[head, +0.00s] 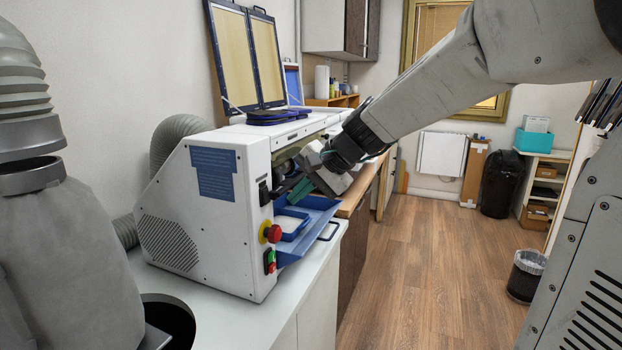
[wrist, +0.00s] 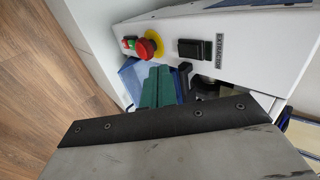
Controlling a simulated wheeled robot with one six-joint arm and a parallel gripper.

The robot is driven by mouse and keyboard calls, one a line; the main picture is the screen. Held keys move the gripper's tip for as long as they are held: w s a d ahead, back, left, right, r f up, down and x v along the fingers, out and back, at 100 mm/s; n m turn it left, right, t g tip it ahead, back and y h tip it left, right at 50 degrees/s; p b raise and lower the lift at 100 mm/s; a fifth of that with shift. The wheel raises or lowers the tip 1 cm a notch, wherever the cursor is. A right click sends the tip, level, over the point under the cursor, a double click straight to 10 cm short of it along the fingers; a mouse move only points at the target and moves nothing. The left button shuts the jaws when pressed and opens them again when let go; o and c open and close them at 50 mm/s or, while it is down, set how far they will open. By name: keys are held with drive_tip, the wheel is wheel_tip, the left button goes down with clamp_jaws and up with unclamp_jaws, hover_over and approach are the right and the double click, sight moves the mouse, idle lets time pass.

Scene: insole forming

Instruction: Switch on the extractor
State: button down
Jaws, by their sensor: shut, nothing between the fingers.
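The extractor switch (wrist: 193,49) is a black rocker on the white end panel of the machine, beside a label reading EXTRACTOR (wrist: 219,51). In the head view the switch (head: 264,191) shows edge-on at the panel's upper part. I cannot tell its on or off position. My gripper (head: 292,197) has green fingers and is shut and empty, in front of the machine to the right of the switch. In the wrist view the fingertips (wrist: 159,70) lie below the switch and the red stop button, apart from the switch as far as I can see.
A red stop button on a yellow base (head: 271,233) and a green-and-red switch (head: 270,261) sit below on the same panel. A blue tray (head: 310,207) juts out under my gripper.

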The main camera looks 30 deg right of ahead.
sight(268, 198)
drive_tip(key=shift+w+a+f, duration=0.25)
drive_tip(key=shift+w+a, duration=0.3)
drive_tip(key=shift+w, duration=0.05)
drive_tip(key=shift+w+a+f, duration=0.2)
drive_tip(key=shift+w+a, duration=0.3)
drive_tip(key=shift+w, duration=0.15)
drive_tip(key=shift+w+a+f, duration=0.25)
drive_tip(key=shift+w+a, duration=0.3)
drive_tip(key=shift+w, duration=0.05)
drive_tip(key=shift+w+a+f, duration=0.1)
drive_tip(key=shift+w+a, duration=0.05)
drive_tip(key=shift+r, duration=0.9)
